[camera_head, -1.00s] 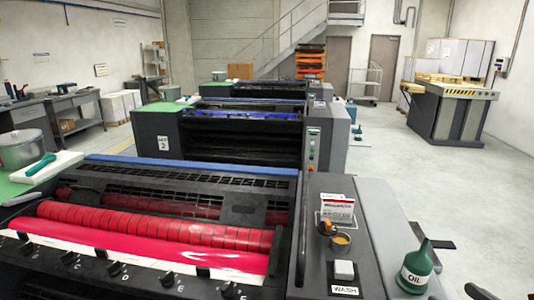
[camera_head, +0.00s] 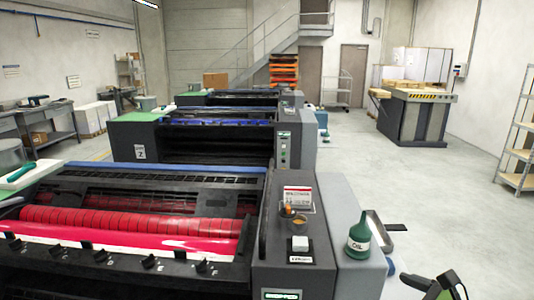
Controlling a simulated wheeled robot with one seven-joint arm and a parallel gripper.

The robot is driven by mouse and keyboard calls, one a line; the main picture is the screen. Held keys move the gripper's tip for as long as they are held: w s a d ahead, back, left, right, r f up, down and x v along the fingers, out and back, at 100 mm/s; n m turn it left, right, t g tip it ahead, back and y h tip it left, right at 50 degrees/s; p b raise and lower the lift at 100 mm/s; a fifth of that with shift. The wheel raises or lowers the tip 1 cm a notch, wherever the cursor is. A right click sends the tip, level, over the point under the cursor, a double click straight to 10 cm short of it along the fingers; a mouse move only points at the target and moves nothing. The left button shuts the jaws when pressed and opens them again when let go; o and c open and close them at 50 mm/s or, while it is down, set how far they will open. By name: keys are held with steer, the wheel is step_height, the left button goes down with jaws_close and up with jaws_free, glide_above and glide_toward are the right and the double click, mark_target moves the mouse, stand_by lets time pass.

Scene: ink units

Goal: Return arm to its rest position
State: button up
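A dark shape with green and pale parts shows at the bottom right edge of the head view, cut off by the frame. It may be the end of my arm, but I cannot make out two fingertips or tell whether they are open or shut. The rest of my arm cannot be picked out. The nearest printing press (camera_head: 332,205) fills the lower left and middle. A dark green oil bottle (camera_head: 359,236) stands upright on its right side, left of and apart from the dark shape.
More presses (camera_head: 215,137) stand behind. Pale floor (camera_head: 440,190) is clear at right, up to a shelf rack (camera_head: 518,150) and a striped-edge table unit (camera_head: 418,115).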

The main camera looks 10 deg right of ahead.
steer(key=a+n+g+p, duration=0.1)
steer(key=a+n+g, duration=0.5)
steer(key=a+n, duration=0.8)
steer(key=s+a+r+n+h, duration=0.1)
steer(key=s+a+r+n, duration=0.1)
steer(key=s+n, duration=0.4)
steer(key=s+a+r+n+g+h+p, duration=0.1)
steer(key=s+a+r+n+h, duration=0.1)
steer(key=s+a+n, duration=0.3)
steer(key=s+n, duration=0.2)
steer(key=n, duration=0.2)
steer(key=shift+s+r+h, duration=0.25)
steer(key=shift+r+h, duration=0.05)
steer(key=shift+r, duration=0.05)
